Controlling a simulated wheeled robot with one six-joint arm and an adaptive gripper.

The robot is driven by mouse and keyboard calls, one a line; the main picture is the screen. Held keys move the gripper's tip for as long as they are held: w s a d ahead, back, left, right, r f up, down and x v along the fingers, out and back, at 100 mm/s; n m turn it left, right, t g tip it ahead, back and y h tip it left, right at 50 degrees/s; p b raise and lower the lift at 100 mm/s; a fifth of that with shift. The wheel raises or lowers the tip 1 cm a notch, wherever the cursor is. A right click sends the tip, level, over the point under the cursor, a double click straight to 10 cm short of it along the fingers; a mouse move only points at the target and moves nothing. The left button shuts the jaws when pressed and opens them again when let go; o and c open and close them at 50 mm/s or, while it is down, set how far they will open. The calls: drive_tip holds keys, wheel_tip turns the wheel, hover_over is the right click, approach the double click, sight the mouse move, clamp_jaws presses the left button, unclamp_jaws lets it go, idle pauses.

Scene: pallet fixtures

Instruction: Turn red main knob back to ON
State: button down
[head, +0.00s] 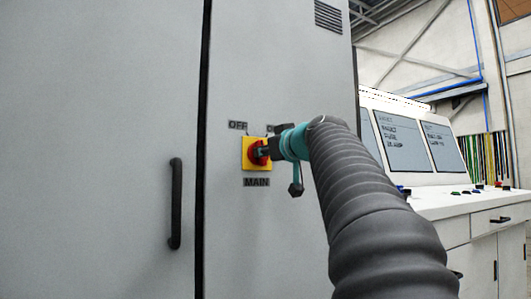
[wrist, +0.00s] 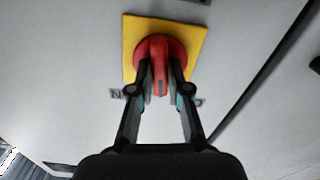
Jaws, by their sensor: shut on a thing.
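The red main knob (head: 256,153) sits on a yellow square plate (head: 249,163) on the grey cabinet door. An OFF label (head: 238,125) is above left of the plate, and a second label above right is mostly hidden by my arm. A MAIN label (head: 256,182) is below. My gripper (head: 263,153) reaches the knob from the right. In the wrist view, the fingers (wrist: 160,92) are shut on the handle of the red knob (wrist: 159,53), one on each side. The yellow plate (wrist: 187,32) shows behind it, slightly tilted in that view.
A black vertical door handle (head: 175,204) is on the cabinet panel to the left, past a dark seam. A white control console (head: 468,204) with screens and small buttons stands to the right. The door face around the knob is flat and clear.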

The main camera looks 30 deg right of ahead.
drive_tip(key=shift+m+p, duration=0.5)
drive_tip(key=shift+m, duration=3.7)
drive_tip(key=c, duration=1.1)
unclamp_jaws()
drive_tip(key=s, duration=1.2)
drive_tip(key=shift+d, duration=0.3)
drive_tip(key=shift+f, duration=0.1)
